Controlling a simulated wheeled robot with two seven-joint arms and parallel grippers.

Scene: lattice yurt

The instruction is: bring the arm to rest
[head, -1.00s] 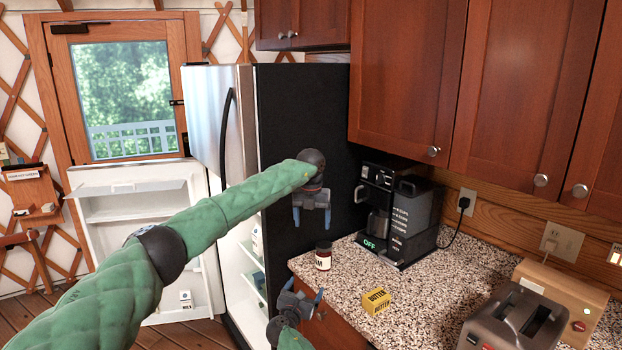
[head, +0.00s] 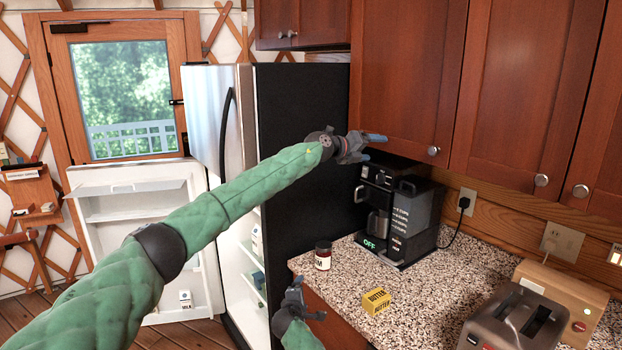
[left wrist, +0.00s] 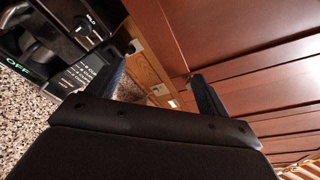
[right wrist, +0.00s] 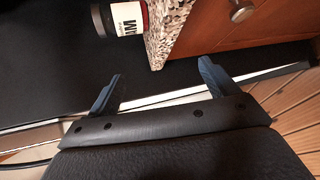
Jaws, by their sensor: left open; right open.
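My left gripper (head: 372,144) is at the end of the green left arm, raised above the counter in front of the upper cabinets and just above the coffee maker. Its fingers point right and are apart with nothing between them, as the left wrist view (left wrist: 158,90) also shows. My right gripper (head: 303,304) is low, beside the counter's front left corner. Its fingers are apart and empty in the right wrist view (right wrist: 160,92), below the jam jar and counter edge.
The counter (head: 345,275) holds a jam jar (head: 323,256), a yellow butter box (head: 376,301), a coffee maker (head: 400,213) and a toaster (head: 513,322). Upper cabinets (head: 405,70) hang close to my left gripper. The fridge (head: 300,120) stands left of the counter, its lower door (head: 135,220) open.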

